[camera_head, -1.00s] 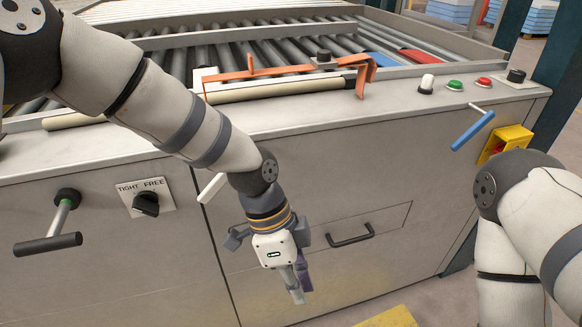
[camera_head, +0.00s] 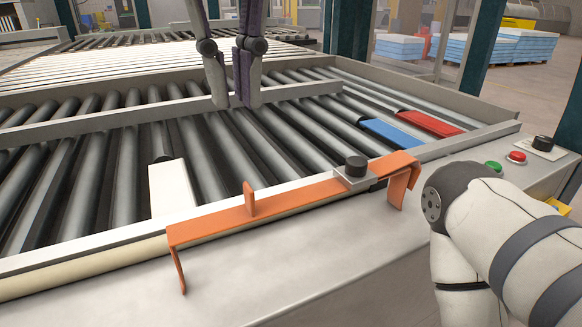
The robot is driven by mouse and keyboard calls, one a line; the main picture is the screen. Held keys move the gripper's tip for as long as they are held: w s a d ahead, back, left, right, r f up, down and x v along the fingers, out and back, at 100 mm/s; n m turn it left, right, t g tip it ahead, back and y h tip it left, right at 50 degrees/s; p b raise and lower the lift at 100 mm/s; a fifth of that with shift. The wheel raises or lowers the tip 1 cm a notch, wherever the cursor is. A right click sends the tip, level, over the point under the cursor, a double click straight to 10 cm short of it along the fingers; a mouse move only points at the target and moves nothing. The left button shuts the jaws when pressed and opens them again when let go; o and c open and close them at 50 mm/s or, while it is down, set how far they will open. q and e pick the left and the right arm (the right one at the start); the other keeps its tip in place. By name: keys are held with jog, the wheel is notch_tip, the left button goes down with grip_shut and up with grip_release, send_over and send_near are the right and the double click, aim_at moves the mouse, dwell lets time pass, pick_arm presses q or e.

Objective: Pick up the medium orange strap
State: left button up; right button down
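The orange strap (camera_head: 290,204) is a long flat bar with a small upright tab and bent-down ends. It lies along the front edge of the roller bed; no other orange strap shows to compare its size. A grey plate with a black knob (camera_head: 355,166) sits across it toward its right end. My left gripper (camera_head: 235,104) hangs from the top of the view, fingers down, in front of the rollers behind the strap. A narrow empty gap shows between its fingers, and it does not touch the strap. My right gripper is out of view; only its arm shows at lower right.
A blue piece (camera_head: 393,134) and a red piece (camera_head: 430,123) lie on the rollers at right. Green (camera_head: 493,166) and red (camera_head: 516,157) buttons are on the right ledge, by my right arm.

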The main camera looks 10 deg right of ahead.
aim_at(249, 186)
pick_arm(q)
jog(key=f, duration=0.3)
jog(key=s+f, duration=0.1)
jog(key=f, duration=0.7)
jog(key=shift+s+d+f+p, duration=0.1)
jog(key=shift+s+d+p, duration=0.2)
jog(key=shift+d+p, duration=0.05)
jog(key=shift+w+f, duration=0.1)
jog(key=shift+f, duration=0.05)
grip_shut()
